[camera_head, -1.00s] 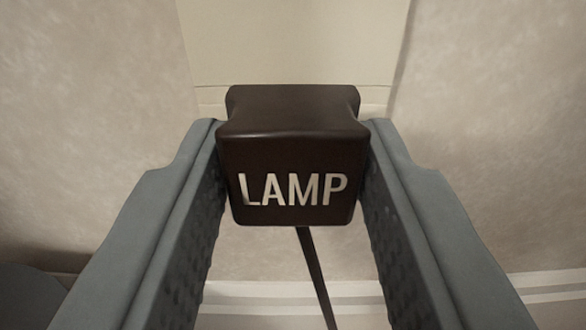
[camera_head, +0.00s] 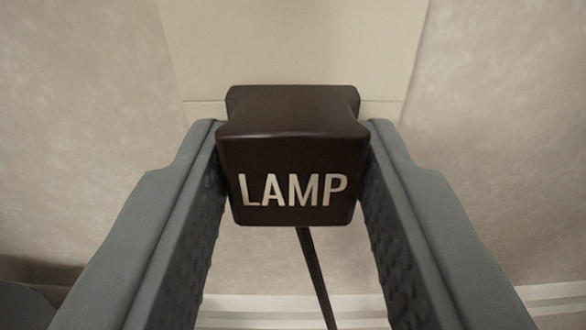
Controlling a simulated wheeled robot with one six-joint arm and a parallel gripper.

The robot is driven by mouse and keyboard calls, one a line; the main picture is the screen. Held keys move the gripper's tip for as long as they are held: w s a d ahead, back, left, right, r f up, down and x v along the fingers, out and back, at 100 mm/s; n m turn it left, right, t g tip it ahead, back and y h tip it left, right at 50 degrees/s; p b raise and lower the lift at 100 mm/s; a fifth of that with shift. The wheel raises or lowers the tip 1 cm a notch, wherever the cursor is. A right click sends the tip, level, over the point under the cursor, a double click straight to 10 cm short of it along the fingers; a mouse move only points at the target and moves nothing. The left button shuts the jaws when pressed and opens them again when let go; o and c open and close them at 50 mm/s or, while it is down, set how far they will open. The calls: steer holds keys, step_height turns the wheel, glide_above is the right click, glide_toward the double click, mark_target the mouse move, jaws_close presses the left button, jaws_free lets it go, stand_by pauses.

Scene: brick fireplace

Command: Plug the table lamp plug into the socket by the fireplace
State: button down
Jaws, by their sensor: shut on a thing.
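The table lamp plug (camera_head: 292,150) is a dark brown block with "LAMP" in pale letters on the face toward me. My gripper (camera_head: 292,165) is shut on it, one grey finger against each side. A dark cord (camera_head: 314,275) hangs from the underside of the plug. Beyond the plug is a cream panel (camera_head: 295,45) on the wall, with a thin line across its lower part. No socket holes show; the plug hides the middle of the view. I cannot tell whether the plug touches the panel.
Mottled beige wall (camera_head: 95,120) lies on both sides of the panel. A pale skirting board (camera_head: 548,302) runs along the bottom. A dark grey shape (camera_head: 25,305) shows at the lower left corner.

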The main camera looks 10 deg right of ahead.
steer(key=shift+w+d, duration=0.15)
steer(key=shift+w, duration=0.5)
steer(key=c, duration=0.9)
jaws_free()
steer(key=shift+o, duration=0.2)
steer(key=s+a, duration=0.1)
steer(key=s, duration=0.7)
steer(key=s+a, duration=0.2)
steer(key=s, duration=0.7)
steer(key=shift+a, duration=0.25)
